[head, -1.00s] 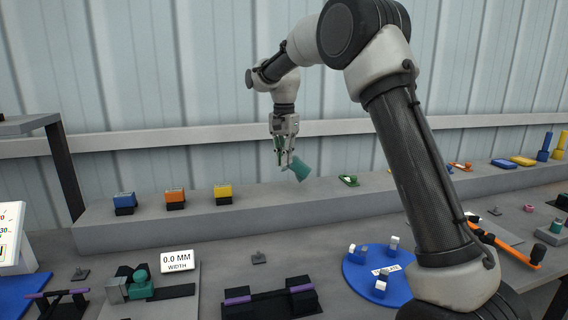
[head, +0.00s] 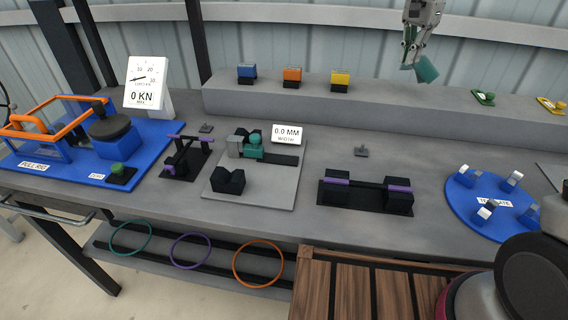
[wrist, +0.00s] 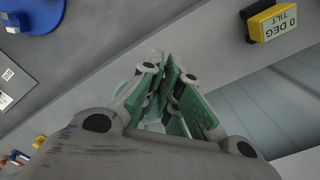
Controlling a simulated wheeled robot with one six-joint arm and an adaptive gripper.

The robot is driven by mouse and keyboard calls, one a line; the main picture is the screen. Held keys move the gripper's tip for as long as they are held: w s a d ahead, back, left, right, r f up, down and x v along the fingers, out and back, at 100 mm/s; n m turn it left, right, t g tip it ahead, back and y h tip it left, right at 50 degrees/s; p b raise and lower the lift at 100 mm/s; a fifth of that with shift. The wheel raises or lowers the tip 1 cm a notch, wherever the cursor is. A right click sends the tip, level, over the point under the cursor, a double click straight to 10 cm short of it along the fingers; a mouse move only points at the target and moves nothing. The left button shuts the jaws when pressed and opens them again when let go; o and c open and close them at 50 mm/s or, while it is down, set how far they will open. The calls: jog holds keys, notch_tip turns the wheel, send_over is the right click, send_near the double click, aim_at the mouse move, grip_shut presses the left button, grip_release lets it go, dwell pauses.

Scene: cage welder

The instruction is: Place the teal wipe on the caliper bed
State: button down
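The teal wipe (head: 427,70) hangs from my gripper (head: 409,62) at the upper right of the head view, above the raised back ledge. The gripper is closed on its upper part. In the wrist view the green finger pads (wrist: 172,88) are close together, and the wipe is mostly hidden behind them. The caliper bed (head: 281,189) is a light grey plate on the bench, left of centre in the head view. It carries a teal-and-grey caliper, a dark bar and a black V-block (head: 228,181). The gripper is well to the right of and above it.
A white "0.0 MM" width sign (head: 287,135) stands at the bed's back edge. A black fixture with purple strips (head: 367,193) sits to its right, then a blue disc (head: 464,199). Blue, orange and yellow boxes (head: 340,80) stand on the ledge (head: 300,105).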

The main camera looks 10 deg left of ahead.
jog(key=s+a+f, duration=0.1)
jog(key=s+a, duration=1.4)
send_over(280, 200)
jog(key=w+a, duration=0.3)
jog(key=w, duration=0.1)
notch_tip(280, 200, down, 8)
jog(key=shift+d+r, duration=0.15)
jog(key=shift+r, duration=0.05)
jog(key=shift+w, duration=0.1)
jog(key=w+a+f+n+b, duration=0.15)
jog(key=w+a+n, duration=0.5)
jog(key=n, duration=0.85)
jog(key=s+d+f, duration=0.1)
jog(key=f, duration=0.1)
jog(key=d+f, duration=0.1)
jog(key=f, duration=0.1)
jog(key=s+d+f, duration=0.1)
jog(key=d, duration=0.1)
jog(key=shift+s+f, duration=0.3)
jog(key=shift+f, duration=0.1)
jog(key=s+d+f, duration=0.1)
jog(key=s, duration=0.1)
jog(key=s+d+f, duration=0.1)
jog(key=s+d, duration=0.1)
jog(key=s, duration=0.1)
jog(key=s+d+f, duration=0.1)
jog(key=s+d, duration=0.1)
jog(key=s, duration=0.1)
jog(key=shift+d+f, duration=0.1)
jog(key=shift+f, duration=0.2)
